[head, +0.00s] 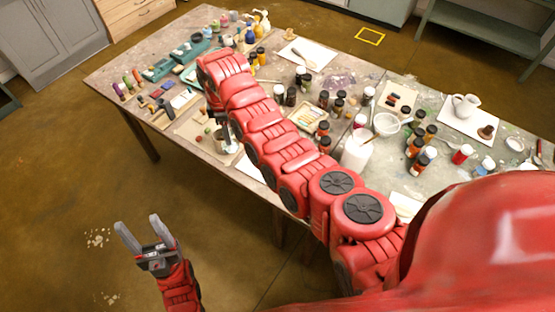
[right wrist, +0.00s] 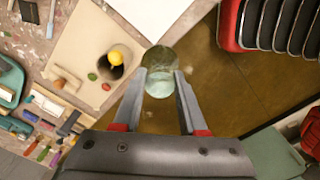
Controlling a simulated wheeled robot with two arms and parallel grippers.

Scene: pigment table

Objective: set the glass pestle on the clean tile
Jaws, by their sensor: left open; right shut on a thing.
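My right gripper (right wrist: 161,88) is shut on a clear glass piece, the glass pestle (right wrist: 160,72), seen nearly end-on between the fingertips. In the right wrist view, brown floor shows behind and beside it, past the table edge. In the head view my right arm hides the pestle and most of that gripper. A plain white tile (right wrist: 150,12) lies at the top of the right wrist view, beyond the pestle; I cannot tell for sure that it is the clean tile. My left gripper (head: 138,222) is open and empty, off the table over the floor.
Paint tubes and teal trays crowd the table's left end (head: 105,80). Several bottles, a white jug (head: 465,106) and a white container (head: 356,150) stand farther right.

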